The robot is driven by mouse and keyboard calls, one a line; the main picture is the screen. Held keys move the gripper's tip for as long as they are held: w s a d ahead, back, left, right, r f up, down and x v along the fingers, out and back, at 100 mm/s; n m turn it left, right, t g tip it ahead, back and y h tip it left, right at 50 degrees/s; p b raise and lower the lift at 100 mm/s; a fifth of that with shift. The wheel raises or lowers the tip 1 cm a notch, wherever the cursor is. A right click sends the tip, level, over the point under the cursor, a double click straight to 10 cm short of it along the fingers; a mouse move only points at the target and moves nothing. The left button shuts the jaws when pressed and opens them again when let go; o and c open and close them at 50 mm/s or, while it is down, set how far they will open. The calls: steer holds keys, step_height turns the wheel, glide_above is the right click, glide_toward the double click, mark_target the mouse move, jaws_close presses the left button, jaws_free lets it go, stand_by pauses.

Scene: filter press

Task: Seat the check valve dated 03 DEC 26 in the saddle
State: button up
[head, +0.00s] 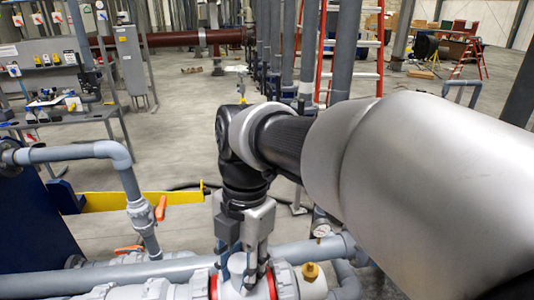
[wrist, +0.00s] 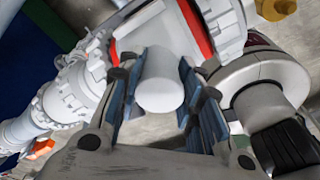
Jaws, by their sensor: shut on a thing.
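My gripper (head: 243,262) points down at the pipework in the lower middle of the head view. In the wrist view its blue-padded fingers (wrist: 163,95) are shut around the round white stub (wrist: 162,88) of a white valve body. No date is legible. The saddle cannot be made out under the valve, and whether the valve touches it is hidden.
A brass fitting (head: 311,272) stands on the pipe right of the valve. A grey pipe (head: 95,277) runs left, with orange-handled valves (head: 160,208) beyond it. A yellow bar (head: 140,201) lies farther back. Open floor lies beyond.

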steer(key=o, duration=1.2)
steer(key=shift+f, duration=0.1)
steer(key=shift+o, duration=0.2)
